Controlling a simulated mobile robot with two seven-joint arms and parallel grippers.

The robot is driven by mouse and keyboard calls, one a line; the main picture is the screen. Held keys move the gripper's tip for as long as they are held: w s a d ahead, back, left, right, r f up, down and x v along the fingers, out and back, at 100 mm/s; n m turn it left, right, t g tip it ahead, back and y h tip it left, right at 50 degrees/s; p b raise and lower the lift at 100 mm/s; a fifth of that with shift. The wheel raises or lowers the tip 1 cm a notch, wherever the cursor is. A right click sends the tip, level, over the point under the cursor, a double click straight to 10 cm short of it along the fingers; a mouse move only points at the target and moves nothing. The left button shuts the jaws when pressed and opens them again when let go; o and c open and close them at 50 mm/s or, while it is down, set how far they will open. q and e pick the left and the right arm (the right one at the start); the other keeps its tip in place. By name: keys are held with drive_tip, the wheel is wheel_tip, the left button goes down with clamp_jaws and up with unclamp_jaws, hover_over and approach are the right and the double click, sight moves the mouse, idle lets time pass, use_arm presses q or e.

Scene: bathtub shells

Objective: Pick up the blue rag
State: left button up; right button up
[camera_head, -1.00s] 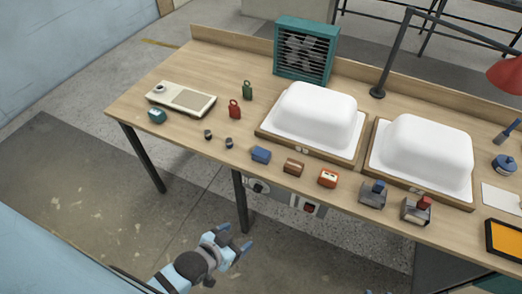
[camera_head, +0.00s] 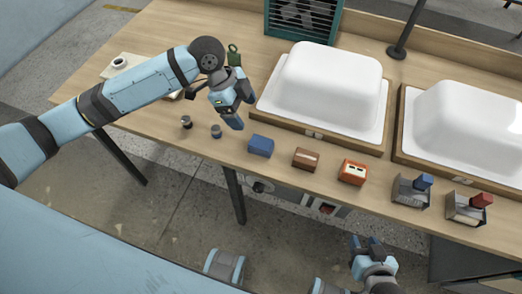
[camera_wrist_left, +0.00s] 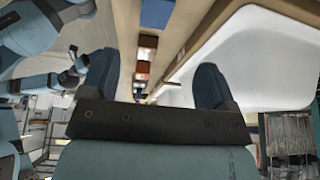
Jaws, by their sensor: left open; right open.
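The blue rag (camera_head: 260,146) looks like a small folded blue block. It lies on the table near its front edge, in front of the left white tub. My left gripper (camera_head: 240,104) is open and empty above the table, up and to the left of the rag and apart from it. In the left wrist view, a blue patch that looks like the rag (camera_wrist_left: 157,13) shows at the top edge, beyond the open left fingers (camera_wrist_left: 153,80). My right gripper (camera_head: 367,243) is open and empty, low in front of the table.
A brown block (camera_head: 306,159) and an orange block (camera_head: 352,172) lie to the right of the rag. Two small dark pieces, one a grey cup (camera_head: 216,131), stand to its left. The white tub (camera_head: 328,85) on its wooden base stands behind it.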

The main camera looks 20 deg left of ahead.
sight(261, 142)
use_arm(q)
drive_tip(key=x, duration=0.7)
drive_tip(key=shift+s+a+f+b, duration=0.1)
drive_tip(key=shift+s+f+b, duration=0.05)
drive_tip(key=shift+f+b, duration=0.2)
drive_tip(key=shift+s+x, duration=0.2)
drive_tip(key=shift+x, duration=2.55)
drive_tip(key=shift+r, duration=0.1)
drive_tip(key=c, duration=1)
wheel_tip(261, 142, up, 20)
drive_tip(key=shift+r+p, duration=0.1)
drive_tip(key=shift+p, duration=0.6)
